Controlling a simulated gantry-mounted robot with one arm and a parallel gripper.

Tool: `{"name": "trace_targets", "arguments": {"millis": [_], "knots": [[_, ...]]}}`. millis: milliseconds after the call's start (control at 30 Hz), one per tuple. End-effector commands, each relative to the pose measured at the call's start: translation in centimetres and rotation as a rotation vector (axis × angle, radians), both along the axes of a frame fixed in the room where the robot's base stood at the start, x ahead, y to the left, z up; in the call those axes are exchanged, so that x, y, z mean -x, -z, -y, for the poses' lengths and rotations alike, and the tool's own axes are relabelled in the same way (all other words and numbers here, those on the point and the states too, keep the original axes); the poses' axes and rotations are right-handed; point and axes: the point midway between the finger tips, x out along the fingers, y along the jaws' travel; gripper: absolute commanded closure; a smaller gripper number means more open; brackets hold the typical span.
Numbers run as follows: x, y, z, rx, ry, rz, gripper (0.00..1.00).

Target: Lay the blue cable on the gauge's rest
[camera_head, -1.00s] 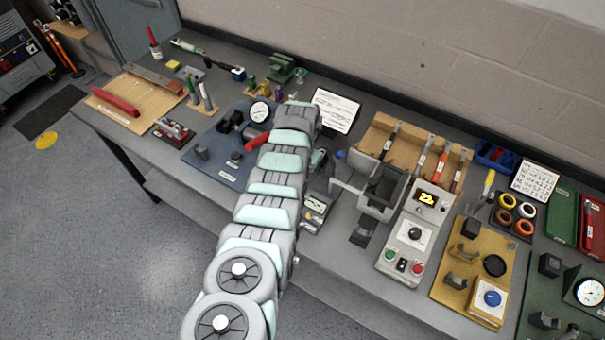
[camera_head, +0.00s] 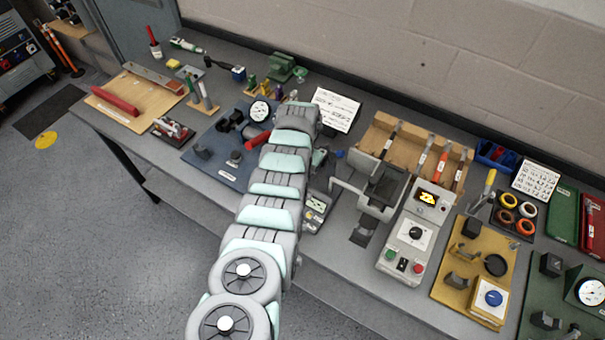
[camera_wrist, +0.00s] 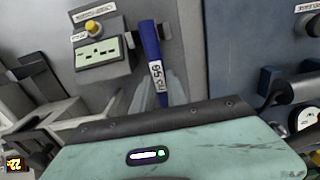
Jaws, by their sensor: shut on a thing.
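The blue cable (camera_wrist: 151,50) shows in the wrist view as a short dark-blue length with a white number label. My gripper (camera_wrist: 160,92) is shut on it near its lower end. The gauge (camera_wrist: 102,52), a grey box with a pale display and a yellow button, is just left of the cable. A small dark bracket (camera_wrist: 130,40) at the gauge's right side, probably its rest, is very close to the cable; I cannot tell whether they touch. In the head view the gauge (camera_head: 316,206) shows beside my arm, which hides my gripper and the cable.
In the head view a blue board (camera_head: 215,172) with a dial and a red cylinder lies left of my arm. A grey cradle (camera_head: 378,190) and a control box (camera_head: 412,235) stand to the right. The bench's front edge is close below the gauge.

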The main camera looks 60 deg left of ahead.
Motion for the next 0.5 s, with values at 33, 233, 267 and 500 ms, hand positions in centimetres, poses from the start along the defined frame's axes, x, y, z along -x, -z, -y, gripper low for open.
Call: {"name": "trace_targets", "arguments": {"millis": [33, 233, 267, 500], "knots": [[-0.04, 0.09, -0.01, -0.001, 0.000, 0.001, 1.00], [-0.04, 0.07, 0.00, 0.000, 0.000, 0.000, 0.70], [-0.02, 0.08, 0.00, 0.000, 0.000, 0.000, 0.68], [-0.01, 0.09, 0.00, 0.000, 0.000, 0.000, 0.57]]}}
